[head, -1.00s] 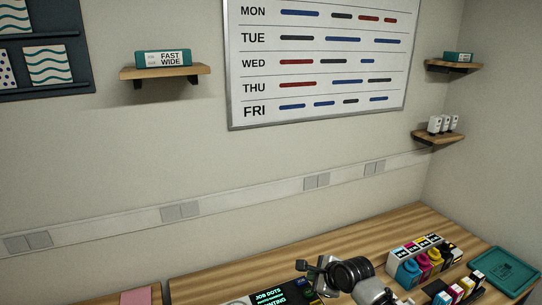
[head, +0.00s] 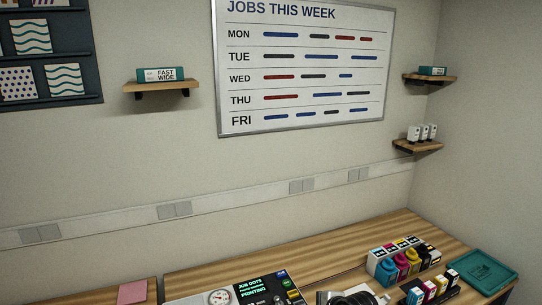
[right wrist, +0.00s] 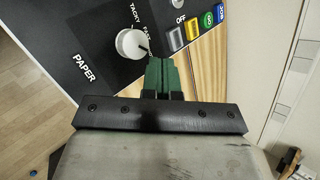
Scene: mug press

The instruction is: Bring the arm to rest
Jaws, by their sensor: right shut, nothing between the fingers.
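My right gripper (right wrist: 162,75) shows in the right wrist view with its green fingers shut together and nothing between them. It is over the edge of the dark press panel (right wrist: 85,30), close to a white knob (right wrist: 131,43); I cannot tell the exact height. In the head view only a black and grey part of my right arm shows at the bottom edge, in front of the bench. My left gripper is in neither view.
The press display (head: 262,284) reads "JOB DOTS" and "PRINTING", beside a round gauge (head: 219,298). Ink bottles (head: 402,262) and small cartridges (head: 432,287) stand to the right, near a teal tray (head: 482,270). The wooden bench (head: 335,250) is clear behind the press.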

